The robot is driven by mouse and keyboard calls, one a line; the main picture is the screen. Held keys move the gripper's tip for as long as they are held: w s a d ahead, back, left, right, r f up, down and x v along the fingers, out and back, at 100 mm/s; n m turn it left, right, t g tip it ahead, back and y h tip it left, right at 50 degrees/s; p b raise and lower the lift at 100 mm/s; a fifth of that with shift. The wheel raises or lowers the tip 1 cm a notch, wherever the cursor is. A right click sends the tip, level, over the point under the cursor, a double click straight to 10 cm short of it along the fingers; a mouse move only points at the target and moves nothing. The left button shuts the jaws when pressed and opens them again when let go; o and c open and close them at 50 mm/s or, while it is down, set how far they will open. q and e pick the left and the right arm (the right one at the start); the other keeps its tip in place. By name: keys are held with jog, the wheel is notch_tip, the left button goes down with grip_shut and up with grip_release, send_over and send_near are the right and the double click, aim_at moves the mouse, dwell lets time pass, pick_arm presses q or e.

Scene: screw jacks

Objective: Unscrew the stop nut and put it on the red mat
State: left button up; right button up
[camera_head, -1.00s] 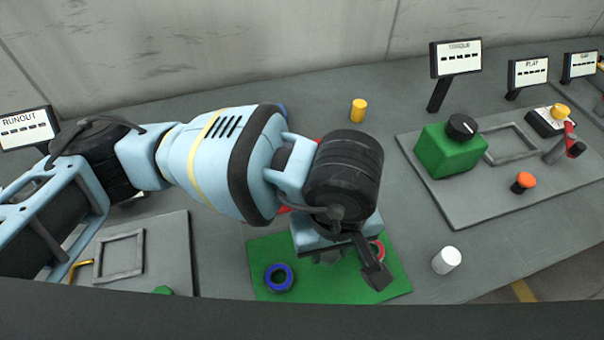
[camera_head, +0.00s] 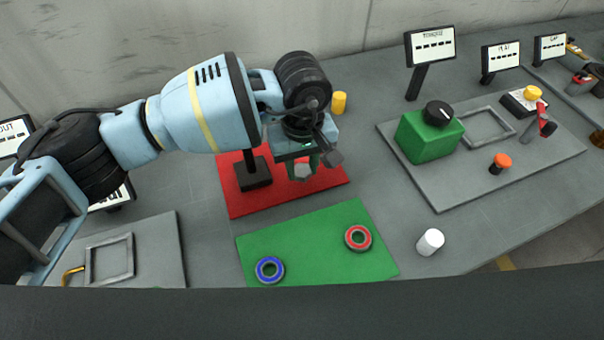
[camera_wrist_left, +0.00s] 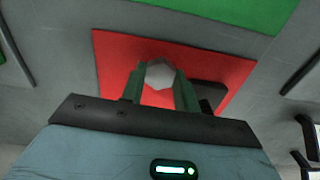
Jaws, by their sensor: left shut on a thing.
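My left gripper (camera_head: 302,165) is above the red mat (camera_head: 240,203). It is shut on a grey hexagonal nut (camera_head: 302,173), held between its green fingers. In the left wrist view the nut (camera_wrist_left: 160,73) sits between the fingertips with the red mat (camera_wrist_left: 120,50) behind it. The nut appears apart from the mat, but its height is hard to tell. A black block with a post (camera_head: 253,176) stands on the red mat beside the gripper. My right gripper is not in view.
The green mat (camera_head: 310,240) in front carries a blue ring (camera_head: 269,270) and a red ring (camera_head: 358,237). A white cylinder (camera_head: 430,241) stands to its right, a yellow cylinder (camera_head: 339,102) behind the gripper. A grey plate with a green box (camera_head: 428,136) lies at right.

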aim_at(302, 170)
pick_arm(q)
jog(key=shift+f, duration=1.75)
jog(key=shift+f, duration=0.1)
jog(key=o, duration=1.1)
notch_tip(302, 170, up, 12)
jog(key=shift+r, duration=0.15)
jog(key=shift+s, duration=0.1)
